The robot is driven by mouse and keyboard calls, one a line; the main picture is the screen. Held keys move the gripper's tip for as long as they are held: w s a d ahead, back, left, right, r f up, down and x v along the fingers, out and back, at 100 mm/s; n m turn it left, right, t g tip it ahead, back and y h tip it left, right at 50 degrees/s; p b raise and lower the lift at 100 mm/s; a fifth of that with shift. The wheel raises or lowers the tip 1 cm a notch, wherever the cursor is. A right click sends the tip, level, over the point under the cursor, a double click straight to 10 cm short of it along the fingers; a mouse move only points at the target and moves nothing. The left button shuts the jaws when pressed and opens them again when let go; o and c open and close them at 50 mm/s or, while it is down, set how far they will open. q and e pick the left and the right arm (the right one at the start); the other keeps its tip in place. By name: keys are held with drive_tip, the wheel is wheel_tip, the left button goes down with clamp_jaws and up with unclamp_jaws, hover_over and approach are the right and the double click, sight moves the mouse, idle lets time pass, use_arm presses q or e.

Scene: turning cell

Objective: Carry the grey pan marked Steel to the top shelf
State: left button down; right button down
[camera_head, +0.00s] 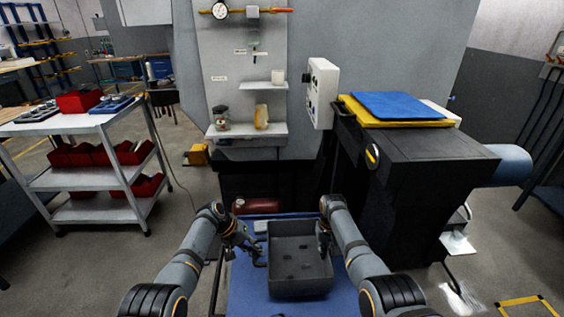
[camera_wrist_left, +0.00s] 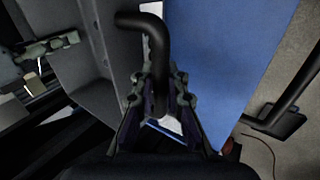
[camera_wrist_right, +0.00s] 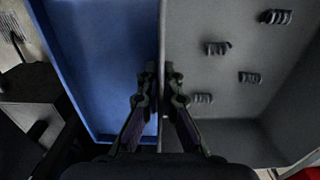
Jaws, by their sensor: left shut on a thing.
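A grey pan (camera_head: 300,288) with several small dark curls in it stands on a blue surface (camera_head: 248,290) in front of me. It also shows in the right wrist view (camera_wrist_right: 215,120). No Steel marking is legible. My left gripper (camera_head: 258,256) is at the pan's left side. In the left wrist view my left gripper (camera_wrist_left: 163,100) is shut on a black bent bar (camera_wrist_left: 152,28); I cannot tell what the bar is fixed to. My right gripper (camera_head: 322,250) is at the pan's right wall. In the right wrist view its fingers (camera_wrist_right: 160,80) straddle that wall closely; whether they press it is unclear.
A white shelf trolley (camera_head: 80,124) with red bins (camera_head: 78,102) stands at the left. Small wall shelves (camera_head: 247,132) hold jars at the back. A black machine (camera_head: 405,190) stands close on the right. Open floor lies between trolley and blue surface.

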use_arm(q)
drive_tip(key=shift+a, duration=0.1)
use_arm(e)
drive_tip(key=shift+d, duration=0.1)
